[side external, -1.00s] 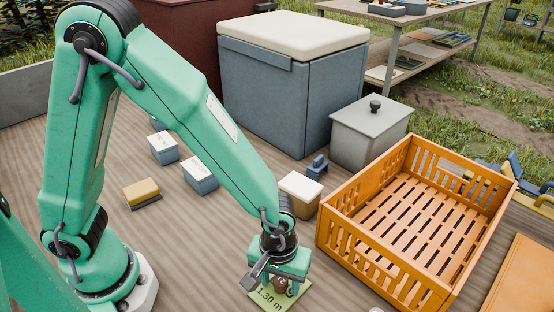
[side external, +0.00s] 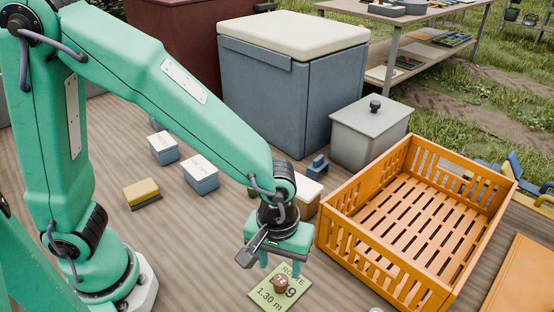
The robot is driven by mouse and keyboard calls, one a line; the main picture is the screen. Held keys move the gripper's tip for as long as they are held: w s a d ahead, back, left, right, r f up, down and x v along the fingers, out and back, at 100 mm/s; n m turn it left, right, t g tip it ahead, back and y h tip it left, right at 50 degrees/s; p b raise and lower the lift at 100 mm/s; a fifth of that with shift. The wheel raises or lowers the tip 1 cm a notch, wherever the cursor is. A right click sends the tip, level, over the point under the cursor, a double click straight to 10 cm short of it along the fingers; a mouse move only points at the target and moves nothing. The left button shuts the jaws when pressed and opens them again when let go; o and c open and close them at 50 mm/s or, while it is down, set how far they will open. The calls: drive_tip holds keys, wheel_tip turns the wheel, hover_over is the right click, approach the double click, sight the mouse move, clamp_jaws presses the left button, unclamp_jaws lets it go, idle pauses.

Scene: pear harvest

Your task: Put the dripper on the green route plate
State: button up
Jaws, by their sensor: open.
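The green route plate (side external: 263,297) lies flat on the wooden deck at the bottom centre, with "ROUTE" and "1.30 m" printed on it. A small brown piece, which looks like the dripper (side external: 280,285), sits on the plate near its middle and covers part of the print. My gripper (side external: 276,266) points down just above the dripper. Its fingers are apart and empty, and a gap shows between them and the dripper.
An orange slatted crate (side external: 345,238) stands right of the plate. A cream-topped box (side external: 307,205) stands close behind my gripper. Small blue-white boxes (side external: 201,181) and a yellow block (side external: 142,190) sit to the left. The deck left of the plate is clear.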

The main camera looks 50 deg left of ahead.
sight(277, 278)
wheel_tip(277, 278, up, 5)
drive_tip(key=shift+s+r, duration=0.1)
drive_tip(key=shift+r, duration=0.05)
idle(0.7)
drive_tip(key=s+a+r+m+t, duration=0.2)
drive_tip(key=a+r, duration=0.3)
drive_tip(key=a, duration=0.5)
drive_tip(key=s+a+r+m+t, duration=0.2)
drive_tip(key=a+r, duration=0.4)
drive_tip(key=a, duration=0.5)
drive_tip(key=shift+a+r+m+t, duration=0.3)
drive_tip(key=shift+m+t, duration=0.3)
drive_tip(key=shift+m, duration=0.1)
